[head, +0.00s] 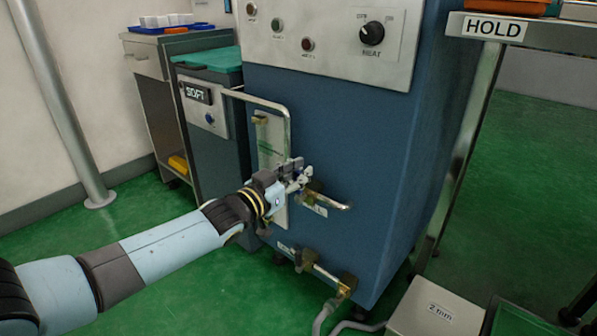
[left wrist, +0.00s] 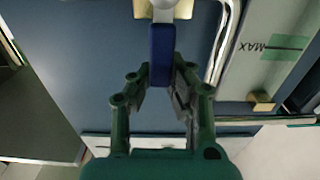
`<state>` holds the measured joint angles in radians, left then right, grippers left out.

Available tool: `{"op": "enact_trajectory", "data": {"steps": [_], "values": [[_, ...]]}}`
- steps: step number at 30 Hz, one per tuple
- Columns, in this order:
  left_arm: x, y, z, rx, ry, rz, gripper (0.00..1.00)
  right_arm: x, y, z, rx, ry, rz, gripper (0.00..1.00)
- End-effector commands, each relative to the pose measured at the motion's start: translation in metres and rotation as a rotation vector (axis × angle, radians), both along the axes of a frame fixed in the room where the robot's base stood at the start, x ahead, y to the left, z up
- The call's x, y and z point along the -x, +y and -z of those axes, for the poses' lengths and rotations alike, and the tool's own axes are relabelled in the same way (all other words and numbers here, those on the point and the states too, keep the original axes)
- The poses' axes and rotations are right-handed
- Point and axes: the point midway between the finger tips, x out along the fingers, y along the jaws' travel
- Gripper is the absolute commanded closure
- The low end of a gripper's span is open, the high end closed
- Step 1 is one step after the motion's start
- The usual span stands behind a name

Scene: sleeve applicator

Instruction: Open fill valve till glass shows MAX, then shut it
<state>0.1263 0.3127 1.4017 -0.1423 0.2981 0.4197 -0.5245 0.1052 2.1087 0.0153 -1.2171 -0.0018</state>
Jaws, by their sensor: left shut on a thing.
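My left gripper (head: 297,179) is at the front of the blue machine (head: 350,140), beside the sight glass plate. In the left wrist view the gripper (left wrist: 163,80) is shut on a blue valve handle (left wrist: 162,50), which lies between its fingers. A pale fitting (left wrist: 172,8) and brass show at the handle's far end. The gauge plate (left wrist: 246,72) bears the word MAX beside a green mark (left wrist: 285,45). In the head view the plate (head: 268,152) is partly behind my gripper. I cannot read the liquid level. My right gripper is not in view.
A metal spout (head: 335,204) sticks out right of my gripper. Lower brass valve fittings (head: 347,283) and hoses sit near the floor. The SOFT cabinet (head: 210,120) stands close on the left, the HOLD bench (head: 550,35) on the right.

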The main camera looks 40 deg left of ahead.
Motion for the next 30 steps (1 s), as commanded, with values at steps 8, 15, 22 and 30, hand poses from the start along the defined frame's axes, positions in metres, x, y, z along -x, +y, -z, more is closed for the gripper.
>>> {"op": "enact_trajectory", "data": {"steps": [8,15,22,30], "values": [[0.001,-0.012,0.000,-0.146,-0.010,-0.001,1.00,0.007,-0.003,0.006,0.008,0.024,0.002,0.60],[0.002,-0.027,0.005,-0.346,-0.026,0.000,1.00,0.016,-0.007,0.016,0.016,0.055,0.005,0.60],[0.004,-0.039,0.013,-0.530,-0.039,0.000,1.00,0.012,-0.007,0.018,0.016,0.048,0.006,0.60],[0.005,-0.048,0.020,-0.682,-0.052,0.001,1.00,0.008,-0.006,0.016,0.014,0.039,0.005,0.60]]}}
